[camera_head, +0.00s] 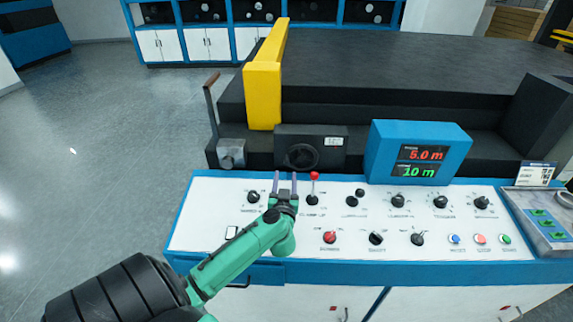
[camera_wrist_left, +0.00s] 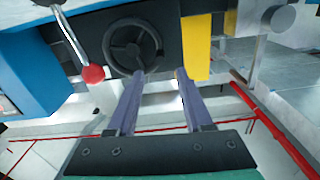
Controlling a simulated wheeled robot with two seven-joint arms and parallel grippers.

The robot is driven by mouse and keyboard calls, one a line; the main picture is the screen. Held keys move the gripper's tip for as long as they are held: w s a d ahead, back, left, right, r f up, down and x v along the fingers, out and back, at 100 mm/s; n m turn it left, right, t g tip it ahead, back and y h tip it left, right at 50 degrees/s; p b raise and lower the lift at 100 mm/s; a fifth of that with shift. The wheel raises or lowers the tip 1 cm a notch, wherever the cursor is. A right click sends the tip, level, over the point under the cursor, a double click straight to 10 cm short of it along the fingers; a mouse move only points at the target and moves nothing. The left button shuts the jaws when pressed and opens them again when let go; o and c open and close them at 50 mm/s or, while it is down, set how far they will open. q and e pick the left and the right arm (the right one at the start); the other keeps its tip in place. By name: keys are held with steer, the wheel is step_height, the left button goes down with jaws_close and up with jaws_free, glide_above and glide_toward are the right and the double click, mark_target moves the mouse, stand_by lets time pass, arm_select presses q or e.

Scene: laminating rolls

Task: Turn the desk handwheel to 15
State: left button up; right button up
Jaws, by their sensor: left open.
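The desk handwheel (camera_head: 301,157) is a small black spoked wheel on a dark box at the back of the white control panel. It also shows in the left wrist view (camera_wrist_left: 132,46), just beyond the fingertips. My left gripper (camera_head: 284,176) is open and empty. Its two purple-grey fingers point toward the wheel, a little below it and to its left in the head view. In the left wrist view the gripper (camera_wrist_left: 158,80) has one fingertip near the wheel's lower rim; I cannot tell whether they touch. A small white label (camera_head: 333,142) beside the wheel is too small to read. My right gripper is not in view.
A red-knobbed lever (camera_head: 314,178) stands close to the right of the fingers. A yellow bar (camera_head: 264,85) rises behind at the left. A blue display (camera_head: 417,153) reads 5.0 m and 10 m. Several knobs (camera_head: 398,200) and buttons cover the white panel (camera_head: 205,215).

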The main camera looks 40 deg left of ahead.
mark_target(286, 165)
arm_select(q)
steer(key=x, duration=0.6)
steer(key=shift+w+a, duration=0.1)
steer(key=shift+a, duration=0.05)
steer(key=shift+c, duration=0.3)
jaws_close()
